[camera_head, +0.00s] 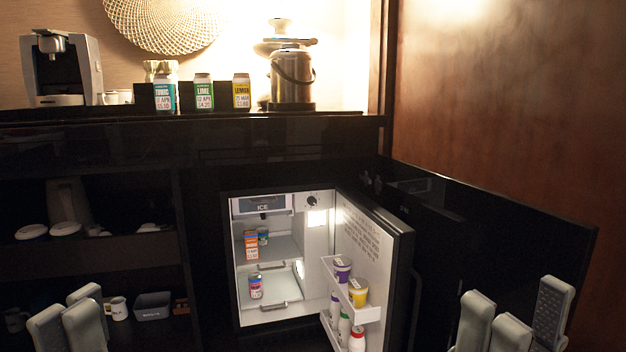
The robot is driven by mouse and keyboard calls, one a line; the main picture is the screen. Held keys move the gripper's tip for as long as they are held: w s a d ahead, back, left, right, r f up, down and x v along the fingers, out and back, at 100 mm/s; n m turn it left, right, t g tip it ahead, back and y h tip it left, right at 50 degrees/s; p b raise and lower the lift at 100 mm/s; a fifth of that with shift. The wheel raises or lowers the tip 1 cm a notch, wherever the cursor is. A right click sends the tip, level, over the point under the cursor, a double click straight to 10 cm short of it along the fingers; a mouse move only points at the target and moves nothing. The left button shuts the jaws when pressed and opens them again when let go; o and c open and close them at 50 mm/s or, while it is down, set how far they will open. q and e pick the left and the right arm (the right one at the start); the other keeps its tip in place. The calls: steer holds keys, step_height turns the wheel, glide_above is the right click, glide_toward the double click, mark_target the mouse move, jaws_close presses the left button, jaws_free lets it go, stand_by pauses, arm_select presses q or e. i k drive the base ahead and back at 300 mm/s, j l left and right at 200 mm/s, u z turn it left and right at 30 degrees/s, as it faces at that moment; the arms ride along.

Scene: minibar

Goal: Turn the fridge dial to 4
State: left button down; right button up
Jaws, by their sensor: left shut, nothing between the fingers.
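The fridge dial (312,201) is a small dark round knob on the white upper right of the fridge interior, beside the ICE compartment. Its numbers and pointer are too small to read. The small fridge (318,262) stands open in the black cabinet. My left gripper (76,318) is at the bottom left, shut and empty, well apart from the fridge. My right gripper (523,318) is at the bottom right, right of the fridge door, with its fingers spread and nothing visible between them. Neither gripper touches the dial.
The fridge door (376,250) is swung out to the right, with cups and bottles in its racks. A carton (251,245) and a can (256,286) stand inside. An open black cabinet door (490,215) extends at right. Shelves with mugs are at left.

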mark_target(312, 201)
steer(key=i+u, duration=0.15)
steer(key=i, duration=1.7)
